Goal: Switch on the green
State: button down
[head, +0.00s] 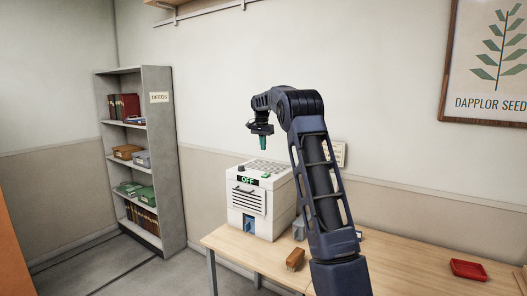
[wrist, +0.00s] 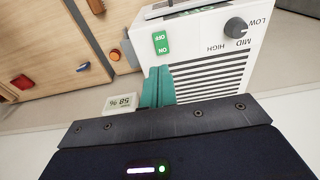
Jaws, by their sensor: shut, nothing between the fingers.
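My gripper (head: 263,143) is shut and empty, pointing down above the machine. Its teal fingers (wrist: 157,88) appear near the switch's ON end in the wrist view, but a gap in height remains in the head view.
On the table (head: 400,258) are a brown block (head: 295,260), a small grey block (head: 299,229) and a red tray (head: 468,269). A grey bookshelf (head: 164,160) stands left. A pale plate (wrist: 120,103) with a percentage reading appears beside the fingers.

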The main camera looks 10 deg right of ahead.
aim_at(267, 174)
dwell(0.3)
jog(key=shift+w+d+r+t, duration=0.15)
jog(key=shift+w+d+t, duration=0.15)
jog(key=shift+w+d, duration=0.2)
jog(key=f, duration=0.4)
jog(key=w+d+f, duration=0.1)
jog(key=f, duration=0.9)
jog(key=shift+w+d, duration=0.2)
jog(key=shift+d, duration=0.1)
